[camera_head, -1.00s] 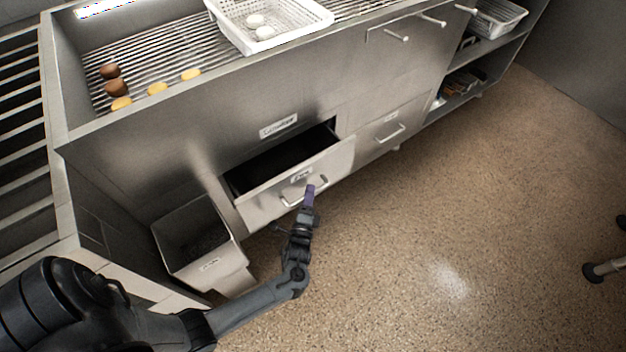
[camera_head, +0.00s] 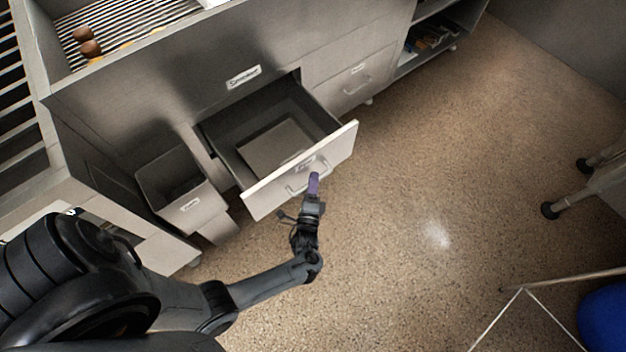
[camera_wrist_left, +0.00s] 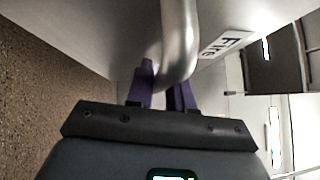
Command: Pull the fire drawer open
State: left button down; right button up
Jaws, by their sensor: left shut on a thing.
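The fire drawer (camera_head: 333,148) is a grey metal drawer, pulled well out of the counter front, with a flat light panel lying inside. Its front bears a label that reads "Fire" in the left wrist view (camera_wrist_left: 226,43). A bar handle (camera_head: 293,188) is on the drawer front, and it shows large in the left wrist view (camera_wrist_left: 181,40). My left gripper (camera_head: 314,184) has its purple fingers shut on this handle, which also shows in the left wrist view (camera_wrist_left: 165,85). My right gripper is not in view.
A second open bin-like drawer (camera_head: 207,207) sticks out to the left. A closed drawer (camera_head: 352,88) is to the right. Open floor (camera_head: 430,170) lies in front. Wheeled legs (camera_head: 552,208) and a blue round object (camera_head: 604,318) stand at the right.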

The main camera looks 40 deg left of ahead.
pick_arm(q)
jog(key=shift+d, duration=0.25)
jog(key=c, duration=1.1)
grip_release()
